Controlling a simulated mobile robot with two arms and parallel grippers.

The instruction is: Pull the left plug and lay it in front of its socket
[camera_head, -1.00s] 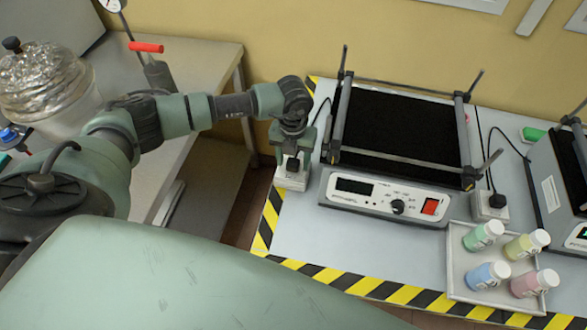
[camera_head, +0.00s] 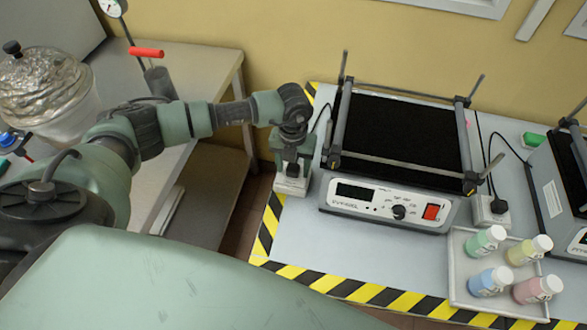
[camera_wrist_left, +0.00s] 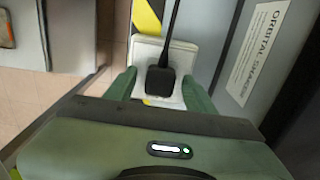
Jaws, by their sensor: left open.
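The left plug is black with a black cord; it shows in the left wrist view (camera_wrist_left: 160,80) and partly in the head view (camera_head: 293,170). It sits at its white socket block (camera_head: 290,187), at the table's left edge beside the shaker; the block also shows in the wrist view (camera_wrist_left: 180,58). My left gripper (camera_head: 292,160) points down over the socket. In the wrist view its green fingers (camera_wrist_left: 160,88) stand open, one on each side of the plug, with gaps visible. My right gripper is out of view.
The shaker (camera_head: 385,206) stands just right of the socket. A second plug (camera_head: 498,206) and socket are at its right, beside a tray (camera_head: 462,283) of several colored bottles. The table in front of the left socket, up to the striped edge (camera_head: 330,283), is clear.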

